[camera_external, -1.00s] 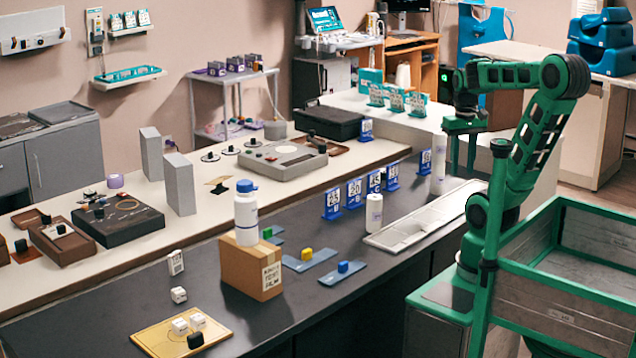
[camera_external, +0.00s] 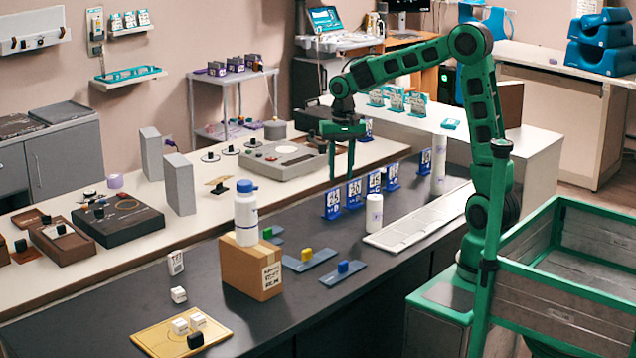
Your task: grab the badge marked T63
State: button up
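Several blue badges with white number plates stand upright in a row on the dark counter: one at the left end (camera_external: 333,204), a second (camera_external: 354,194), a third (camera_external: 374,182), a fourth (camera_external: 392,177) and one farther right (camera_external: 425,162). Another blue badge (camera_external: 366,130) stands farther back. The markings are too small to read surely, so I cannot tell which is T63. My gripper (camera_external: 341,174) points down with its two fingers apart and nothing visible between them. In the picture its tips are just above the two leftmost badges; I cannot judge the depth gap.
A white bottle (camera_external: 374,212) and a white keyboard-like tray (camera_external: 420,217) are close to the row. A carton (camera_external: 250,270) with a blue-capped bottle (camera_external: 246,215) stands to the left. Teal-framed badges (camera_external: 396,101) stand on the white counter behind.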

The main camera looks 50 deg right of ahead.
jog(key=w+a+f+y, duration=0.1)
jog(key=w+a+f, duration=0.15)
jog(key=a, duration=0.45)
jog(key=w+a+f+y, duration=0.1)
jog(key=w+a, duration=0.2)
jog(key=a, duration=0.4)
notch_tip(320, 180, up, 6)
jog(key=m+g+y, duration=0.3)
jog(key=m+y, duration=0.6)
jog(key=y, duration=0.2)
send_over(181, 253)
jog(key=w+d, duration=0.1)
jog(key=d, duration=0.4)
jog(key=f, duration=1.4)
jog(key=shift+w+a+f, duration=0.1)
jog(key=shift+a+f, duration=0.15)
jog(key=shift+f, duration=0.1)
jog(key=x, duration=0.4)
jog(key=shift+a+f, duration=0.2)
jog(key=shift+w+x, duration=0.15)
jog(key=shift+x, duration=1.4)
jog(key=shift+w+x, duration=0.2)
jog(key=shift+x, duration=1.35)
jog(key=shift+a+r, duration=0.15)
jog(key=shift+c, duration=0.4)
